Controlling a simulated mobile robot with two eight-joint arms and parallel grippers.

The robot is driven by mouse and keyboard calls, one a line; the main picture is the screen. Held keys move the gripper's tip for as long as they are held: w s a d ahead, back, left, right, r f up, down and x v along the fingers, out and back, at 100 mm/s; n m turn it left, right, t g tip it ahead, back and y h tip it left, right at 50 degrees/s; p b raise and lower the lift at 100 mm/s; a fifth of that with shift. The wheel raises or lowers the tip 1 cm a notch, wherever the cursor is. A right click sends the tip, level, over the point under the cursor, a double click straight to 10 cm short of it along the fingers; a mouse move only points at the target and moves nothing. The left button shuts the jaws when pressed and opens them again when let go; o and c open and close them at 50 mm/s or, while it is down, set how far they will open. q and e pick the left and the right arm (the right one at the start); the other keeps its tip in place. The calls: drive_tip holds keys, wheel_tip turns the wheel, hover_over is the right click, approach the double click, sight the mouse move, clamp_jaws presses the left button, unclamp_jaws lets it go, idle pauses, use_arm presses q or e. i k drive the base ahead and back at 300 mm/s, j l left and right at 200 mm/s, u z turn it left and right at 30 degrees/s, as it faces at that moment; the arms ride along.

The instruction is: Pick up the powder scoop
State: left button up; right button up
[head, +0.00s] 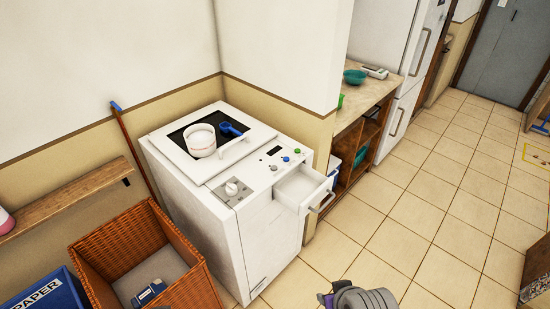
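The powder scoop, a small blue scoop (228,128), lies on the dark panel on top of the white washing machine (258,184). A round white tub (201,140) stands just to its left. A grey part of one of my arms shows at the bottom edge, right of centre, well away from the scoop. I cannot tell which arm it is. No gripper fingers show in the head view.
The washer's drawer (301,188) is pulled open at its front right. A wicker basket (135,242) stands to its left, below a wooden wall shelf (62,202). A wooden counter (362,101) stands behind on the right. The tiled floor (400,237) in front is largely clear.

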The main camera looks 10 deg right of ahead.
sight(225, 127)
drive_tip(key=i+l+u, duration=0.1)
drive_tip(key=i+l, duration=0.15)
drive_tip(key=i+l+u, duration=0.1)
drive_tip(key=l, duration=0.25)
drive_tip(key=i+l+u, duration=0.1)
drive_tip(key=i+l, duration=0.2)
drive_tip(key=i+l+u, duration=0.1)
drive_tip(key=l, duration=0.25)
drive_tip(key=i+l+u, duration=0.1)
drive_tip(key=i+l, duration=0.15)
drive_tip(key=i+l+u, duration=0.1)
drive_tip(key=l, duration=0.4)
drive_tip(key=i+l+u, duration=0.1)
drive_tip(key=i+l, duration=0.15)
drive_tip(key=i+l+u, duration=0.1)
drive_tip(key=l, duration=0.4)
